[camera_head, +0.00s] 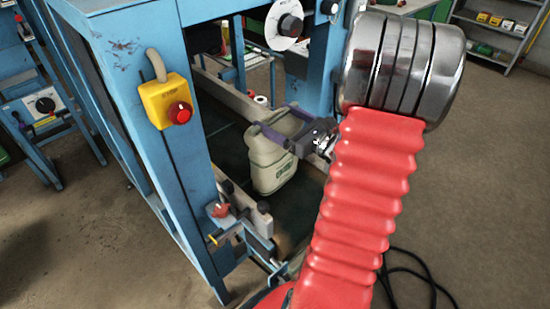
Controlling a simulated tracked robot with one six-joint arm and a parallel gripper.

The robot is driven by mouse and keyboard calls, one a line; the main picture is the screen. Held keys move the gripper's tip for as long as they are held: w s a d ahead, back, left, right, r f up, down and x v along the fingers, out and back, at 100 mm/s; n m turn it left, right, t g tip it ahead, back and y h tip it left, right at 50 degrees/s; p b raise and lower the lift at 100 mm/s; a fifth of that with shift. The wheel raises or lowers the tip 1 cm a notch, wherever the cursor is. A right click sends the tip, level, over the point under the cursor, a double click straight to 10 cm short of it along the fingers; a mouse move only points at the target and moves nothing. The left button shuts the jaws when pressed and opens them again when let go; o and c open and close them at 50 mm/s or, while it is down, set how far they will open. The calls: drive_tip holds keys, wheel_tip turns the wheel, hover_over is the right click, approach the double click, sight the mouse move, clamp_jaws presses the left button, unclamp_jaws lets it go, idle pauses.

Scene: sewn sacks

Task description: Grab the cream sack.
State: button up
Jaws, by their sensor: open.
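My gripper (274,117) reaches in from the right at the height of the sack's top. Its two purple-grey fingers are apart, one across the front of the sack and one toward the back. The upper part of the sack shows between them. Whether either finger touches the cloth I cannot tell. The front finger hides a strip of the sack.
A blue machine frame (187,150) surrounds the sack, with a yellow box and red button (167,102) on its near post. A clamp (240,232) juts out low in front. A black cable (420,272) lies on the open floor at right. Shelves (495,28) stand far right.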

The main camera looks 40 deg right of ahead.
drive_tip(key=shift+w+a, duration=0.15)
drive_tip(key=shift+w, duration=1)
drive_tip(key=shift+w+a, duration=0.15)
drive_tip(key=shift+w, duration=1)
drive_tip(key=shift+c, duration=0.2)
drive_tip(key=c, duration=2.1)
drive_tip(key=shift+r, duration=0.2)
clamp_jaws()
